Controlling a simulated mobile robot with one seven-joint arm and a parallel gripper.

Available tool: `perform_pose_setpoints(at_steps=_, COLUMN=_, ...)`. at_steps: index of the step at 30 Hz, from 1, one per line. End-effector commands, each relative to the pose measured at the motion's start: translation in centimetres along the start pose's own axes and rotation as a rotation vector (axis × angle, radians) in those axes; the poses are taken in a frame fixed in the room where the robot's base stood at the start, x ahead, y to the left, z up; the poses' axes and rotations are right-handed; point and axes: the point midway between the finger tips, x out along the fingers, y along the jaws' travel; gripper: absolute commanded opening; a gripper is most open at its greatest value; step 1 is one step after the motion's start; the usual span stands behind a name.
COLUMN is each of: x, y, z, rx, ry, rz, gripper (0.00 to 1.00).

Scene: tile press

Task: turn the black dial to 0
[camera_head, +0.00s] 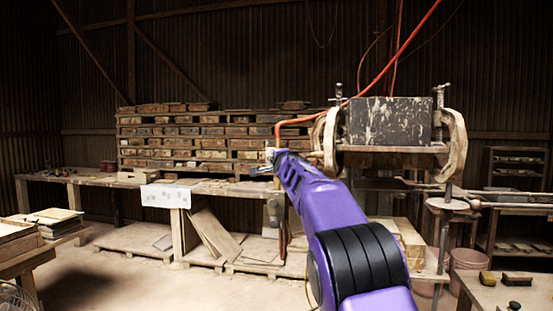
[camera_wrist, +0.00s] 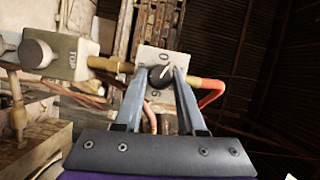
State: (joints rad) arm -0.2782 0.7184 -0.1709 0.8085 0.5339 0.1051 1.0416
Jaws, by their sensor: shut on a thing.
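The black dial (camera_wrist: 160,76) sits on a pale plate (camera_wrist: 150,58) in the wrist view. A "0" is marked on the plate above the dial and what looks like a "6" below it. A white line on the dial seems to point to the upper right, to the right of the "0". My gripper (camera_wrist: 161,74) has one finger on each side of the dial and is shut on it. In the head view my gripper (camera_head: 266,168) is at the end of my purple arm, small by the pipework; the dial cannot be made out there.
A brass pipe (camera_wrist: 110,64) runs left from the plate to a second pale plate (camera_wrist: 72,60) and a round grey knob (camera_wrist: 36,53). An orange hose (camera_wrist: 210,90) curves away on the right. In the head view, the press (camera_head: 390,121) stands right of my gripper.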

Motion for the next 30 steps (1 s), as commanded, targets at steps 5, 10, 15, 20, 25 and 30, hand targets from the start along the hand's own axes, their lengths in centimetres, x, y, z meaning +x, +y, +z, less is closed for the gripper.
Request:
perform_pose_setpoints(at_steps=5, x=0.01, y=-0.27, z=0.13, rx=-0.144, ry=0.000, rz=0.054, gripper=0.00)
perform_pose_setpoints(at_steps=10, x=0.01, y=-0.35, z=0.07, rx=-0.251, ry=0.001, rz=0.099, gripper=0.00)
perform_pose_setpoints(at_steps=15, x=0.03, y=-0.37, z=0.09, rx=-0.327, ry=0.001, rz=0.131, gripper=0.00)
perform_pose_setpoints(at_steps=20, x=0.02, y=-0.42, z=0.09, rx=-0.368, ry=0.001, rz=0.149, gripper=0.00)
perform_pose_setpoints(at_steps=25, x=0.03, y=-0.38, z=0.06, rx=-0.389, ry=0.001, rz=0.159, gripper=0.00)
perform_pose_setpoints(at_steps=30, x=0.03, y=-0.39, z=0.05, rx=-0.393, ry=0.001, rz=0.160, gripper=0.00)
